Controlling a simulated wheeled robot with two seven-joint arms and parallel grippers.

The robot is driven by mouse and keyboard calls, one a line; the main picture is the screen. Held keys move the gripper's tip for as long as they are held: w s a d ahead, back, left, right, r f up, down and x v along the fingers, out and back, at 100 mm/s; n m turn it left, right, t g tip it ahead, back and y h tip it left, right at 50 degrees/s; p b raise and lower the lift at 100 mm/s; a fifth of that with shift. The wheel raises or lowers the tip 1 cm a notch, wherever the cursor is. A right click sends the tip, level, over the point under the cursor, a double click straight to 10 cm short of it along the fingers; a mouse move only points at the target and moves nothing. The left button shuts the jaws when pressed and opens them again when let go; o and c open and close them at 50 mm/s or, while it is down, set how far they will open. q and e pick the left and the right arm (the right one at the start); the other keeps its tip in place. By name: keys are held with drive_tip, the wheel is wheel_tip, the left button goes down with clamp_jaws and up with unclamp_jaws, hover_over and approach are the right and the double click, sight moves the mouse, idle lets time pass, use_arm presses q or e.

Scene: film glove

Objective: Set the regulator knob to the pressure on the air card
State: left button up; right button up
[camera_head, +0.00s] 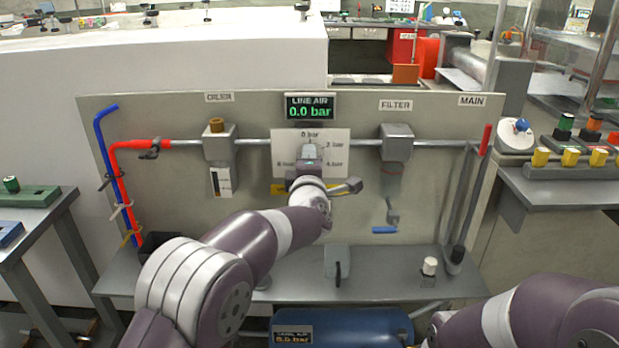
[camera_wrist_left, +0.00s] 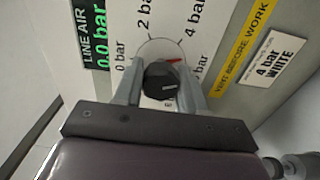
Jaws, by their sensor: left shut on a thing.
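The black regulator knob (camera_wrist_left: 160,82) sits on a white dial plate (camera_head: 283,140) in the middle of the grey panel. My left gripper (camera_head: 309,152) is at the dial, its fingers on either side of the knob in the wrist view (camera_wrist_left: 160,90), shut on it. A light line shows on the knob's face, and a small red mark shows at its edge, on the side toward the 4 bar label. The air card (camera_wrist_left: 280,57) reads "4 bar WHITE". The line air display (camera_head: 309,107) reads 0.0 bar. My right gripper is out of view; only its arm shows at lower right.
An oiler (camera_head: 219,148) is left of the dial and a filter (camera_head: 397,145) right of it, along a metal pipe. A red-handled main lever (camera_head: 486,140) stands at the panel's right end. A blue tank (camera_head: 350,328) is below the shelf (camera_head: 400,280).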

use_arm(q)
drive_tip(key=n+b, duration=0.4)
drive_tip(key=shift+f, duration=0.3)
drive_tip(key=shift+n+b, duration=1.15)
drive_tip(key=shift+n, duration=0.25)
drive_tip(key=o, duration=1)
drive_tip(key=shift+a, duration=0.1)
drive_tip(key=shift+o, duration=0.2)
drive_tip(key=shift+r, duration=0.1)
